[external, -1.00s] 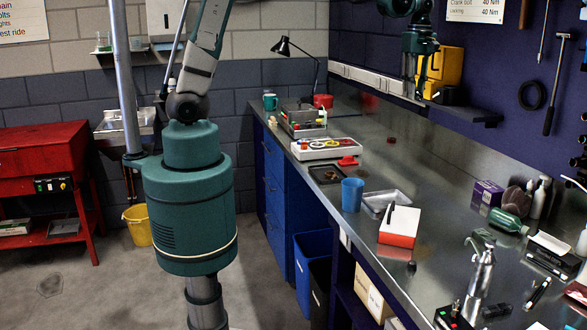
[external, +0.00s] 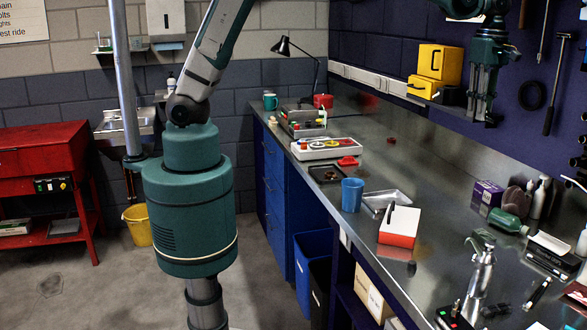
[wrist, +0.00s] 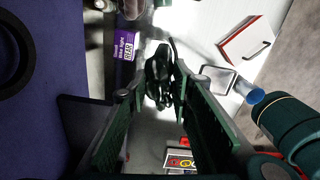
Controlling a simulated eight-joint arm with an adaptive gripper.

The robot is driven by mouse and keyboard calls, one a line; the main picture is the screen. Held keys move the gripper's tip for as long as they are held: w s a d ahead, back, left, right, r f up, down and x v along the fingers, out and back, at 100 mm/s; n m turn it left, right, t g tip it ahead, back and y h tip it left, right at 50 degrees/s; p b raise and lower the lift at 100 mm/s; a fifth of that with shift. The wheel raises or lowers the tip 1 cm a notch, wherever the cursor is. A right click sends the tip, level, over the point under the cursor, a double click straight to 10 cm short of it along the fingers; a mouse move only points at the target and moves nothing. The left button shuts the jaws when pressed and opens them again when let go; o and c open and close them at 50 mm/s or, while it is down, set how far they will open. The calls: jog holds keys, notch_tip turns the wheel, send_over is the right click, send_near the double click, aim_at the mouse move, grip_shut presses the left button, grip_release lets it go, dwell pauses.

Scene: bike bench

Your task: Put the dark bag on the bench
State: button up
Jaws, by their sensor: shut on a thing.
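My gripper (external: 487,118) is in front of the right end of the wall shelf, above the back of the bench (external: 440,190), pointing down. In the wrist view its fingers (wrist: 160,82) are closed in on a dark, crumpled, glossy thing, which looks like the dark bag (wrist: 158,72). The bag sits between the fingertips, with the bench top well below it. In the external view I cannot separate the bag from the dark fingers.
The shelf (external: 425,103) holds yellow boxes (external: 436,62). Below on the bench are a purple box (external: 487,192), a green bottle (external: 506,220), a red-and-white box (external: 399,228), a metal tray (external: 386,199) and a blue cup (external: 352,195). The bench's middle has bare room.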

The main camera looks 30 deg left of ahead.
jog(key=s+d, duration=0.8)
jog(key=s, duration=0.4)
send_over(510, 258)
notch_tip(510, 258, down, 17)
jog(key=shift+f+n+b, duration=0.3)
jog(key=shift+f+n, duration=0.1)
jog(key=shift+f, duration=0.4)
jog(key=shift+f, duration=0.1)
jog(key=shift+f, duration=3.05)
jog(key=shift+f+p, duration=0.35)
jog(key=shift+f, duration=1.5)
jog(key=shift+f, duration=0.2)
